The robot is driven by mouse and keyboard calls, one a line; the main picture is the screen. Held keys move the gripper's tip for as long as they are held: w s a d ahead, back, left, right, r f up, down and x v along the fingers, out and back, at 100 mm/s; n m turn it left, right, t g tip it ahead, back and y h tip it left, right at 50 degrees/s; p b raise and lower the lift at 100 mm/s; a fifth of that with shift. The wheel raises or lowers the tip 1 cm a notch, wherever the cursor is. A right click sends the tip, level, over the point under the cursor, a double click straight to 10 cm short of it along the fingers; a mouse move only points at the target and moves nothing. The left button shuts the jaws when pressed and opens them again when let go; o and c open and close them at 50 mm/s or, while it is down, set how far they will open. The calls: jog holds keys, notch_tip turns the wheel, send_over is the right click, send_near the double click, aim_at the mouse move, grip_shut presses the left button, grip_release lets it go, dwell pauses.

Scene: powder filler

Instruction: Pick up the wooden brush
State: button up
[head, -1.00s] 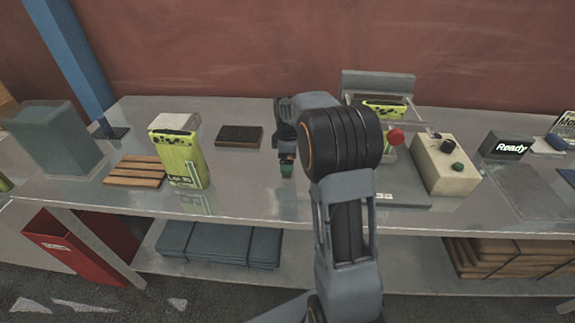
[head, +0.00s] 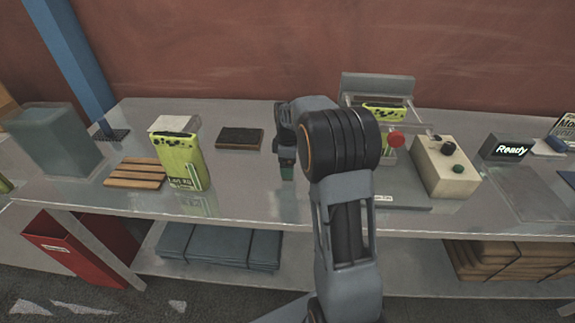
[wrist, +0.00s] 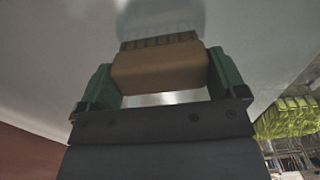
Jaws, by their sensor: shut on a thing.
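The wooden brush (wrist: 158,68) shows in the wrist view as a light brown block with a row of bristles along its far edge. My gripper (wrist: 160,78) has its two green fingers against the two ends of the block and is shut on it. The grey tabletop lies beyond the bristles; I cannot tell whether they touch it. In the head view my gripper (head: 287,168) points down over the middle of the table, and I cannot make out the brush there.
A yellow-green pouch (head: 181,165) stands left of my gripper, with wooden slats (head: 135,173) beside it. A dark flat block (head: 240,138) lies behind. On the right are a machine with a red knob (head: 396,139), a beige control box (head: 444,170) and a "Ready" display (head: 507,148).

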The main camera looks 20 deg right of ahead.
jog(key=shift+r, duration=0.55)
notch_tip(320, 180, up, 2)
jog(key=shift+r, duration=0.2)
jog(key=s+r+b, duration=0.2)
jog(key=s+r, duration=0.7)
jog(key=s, duration=0.5)
jog(key=shift+a+r, duration=0.25)
jog(key=shift+a, duration=0.2)
jog(key=o, duration=0.3)
jog(key=shift+c, duration=1)
jog(key=shift+a, duration=0.1)
